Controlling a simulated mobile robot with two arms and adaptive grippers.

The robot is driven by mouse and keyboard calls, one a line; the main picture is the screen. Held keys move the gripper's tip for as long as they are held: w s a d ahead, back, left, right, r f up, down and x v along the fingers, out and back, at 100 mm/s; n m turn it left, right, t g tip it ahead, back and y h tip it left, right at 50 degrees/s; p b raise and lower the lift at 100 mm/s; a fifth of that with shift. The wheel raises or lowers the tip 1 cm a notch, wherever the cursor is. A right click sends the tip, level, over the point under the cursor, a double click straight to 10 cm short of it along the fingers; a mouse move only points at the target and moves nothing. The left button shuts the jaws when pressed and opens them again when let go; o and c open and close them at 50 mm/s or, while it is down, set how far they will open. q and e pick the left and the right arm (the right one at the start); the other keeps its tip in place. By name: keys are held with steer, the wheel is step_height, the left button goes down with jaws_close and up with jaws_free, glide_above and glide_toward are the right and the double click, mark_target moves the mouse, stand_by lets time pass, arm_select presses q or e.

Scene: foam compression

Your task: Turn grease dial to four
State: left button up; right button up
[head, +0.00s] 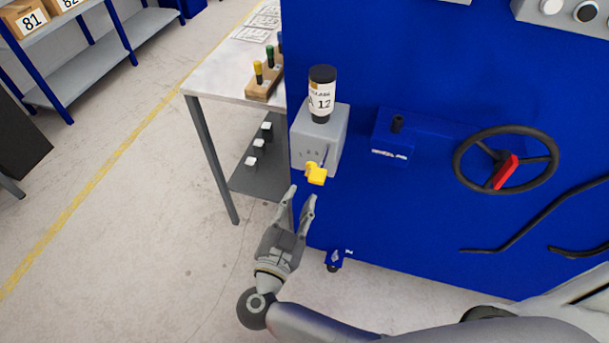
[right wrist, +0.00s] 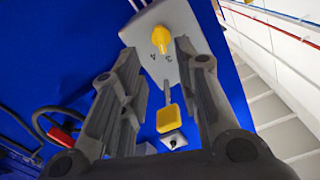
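The grease unit is a grey box (head: 333,140) on the blue machine's front, with a dark bottle labelled 12 (head: 322,95) on top. Yellow parts (head: 316,176) show low on its face. In the right wrist view, a yellow dial (right wrist: 161,38) sits on the box (right wrist: 188,22) with small digits near it; its exact setting is unclear. A yellow paddle on a grey stem (right wrist: 169,118) hangs from the box. My right gripper (head: 302,192) is open and empty, just below the yellow parts in the head view. Its fingers (right wrist: 160,65) flank the paddle in the wrist view. My left gripper is not seen.
The blue machine (head: 420,230) fills the right side, with a black handwheel (head: 507,160) having a red handle. A table (head: 212,75) with a wooden block of coloured-topped pegs (head: 265,80) stands at left. A shelf (head: 100,60) is further left. Floor at left is open.

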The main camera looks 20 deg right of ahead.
steer(key=x, duration=0.7)
steer(key=shift+w, duration=0.3)
steer(key=shift+d, duration=0.1)
steer(key=shift+c, duration=0.5)
jaws_close()
steer(key=shift+p, duration=0.3)
